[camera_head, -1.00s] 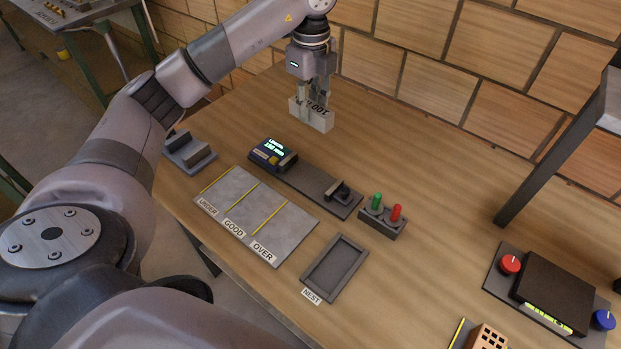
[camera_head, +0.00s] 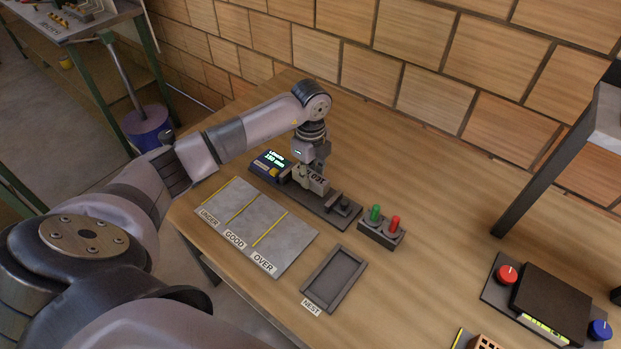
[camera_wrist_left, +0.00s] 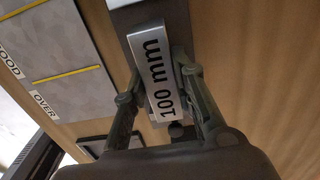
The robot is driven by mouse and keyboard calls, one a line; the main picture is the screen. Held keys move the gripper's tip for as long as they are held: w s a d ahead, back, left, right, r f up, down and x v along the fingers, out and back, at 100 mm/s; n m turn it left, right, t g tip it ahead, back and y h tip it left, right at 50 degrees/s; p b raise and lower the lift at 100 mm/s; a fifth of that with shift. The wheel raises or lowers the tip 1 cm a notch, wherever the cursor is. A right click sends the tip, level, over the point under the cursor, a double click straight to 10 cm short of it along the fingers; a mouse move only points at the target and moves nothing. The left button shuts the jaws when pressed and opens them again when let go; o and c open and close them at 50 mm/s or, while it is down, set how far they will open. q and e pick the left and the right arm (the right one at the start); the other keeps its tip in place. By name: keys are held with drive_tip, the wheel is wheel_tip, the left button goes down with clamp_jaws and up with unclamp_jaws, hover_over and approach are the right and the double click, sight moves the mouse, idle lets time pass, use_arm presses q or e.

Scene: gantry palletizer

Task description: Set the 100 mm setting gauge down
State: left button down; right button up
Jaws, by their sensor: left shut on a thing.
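The 100 mm setting gauge is a pale grey block (camera_head: 314,183) with black "100 mm" lettering, which reads clearly in the left wrist view (camera_wrist_left: 160,72). My left gripper (camera_head: 308,173) is shut on it, with one finger on each side in the wrist view (camera_wrist_left: 160,88). The gauge is over the dark length-measuring fixture (camera_head: 322,208), between its display box (camera_head: 269,164) and its dark end block (camera_head: 345,206). I cannot tell whether the gauge touches the fixture. My right gripper is not in view.
A grey plate (camera_head: 240,245) marked UNDER, GOOD and OVER lies in front of the fixture. An empty tray (camera_head: 318,293) labelled NEST is to its right. A box with green and red buttons (camera_head: 381,235) stands beside the fixture. The wooden bench behind is clear.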

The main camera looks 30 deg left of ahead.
sight(311, 174)
use_arm(q)
wheel_tip(311, 174, down, 2)
drive_tip(key=shift+f, duration=0.25)
drive_tip(key=c, duration=1.3)
unclamp_jaws()
drive_tip(key=shift+f, duration=0.15)
drive_tip(key=shift+r, duration=0.3)
wheel_tip(311, 174, up, 10)
drive_tip(key=b, duration=0.2)
drive_tip(key=shift+r+b, duration=0.2)
drive_tip(key=shift+b, duration=0.1)
drive_tip(key=shift+r, duration=0.7)
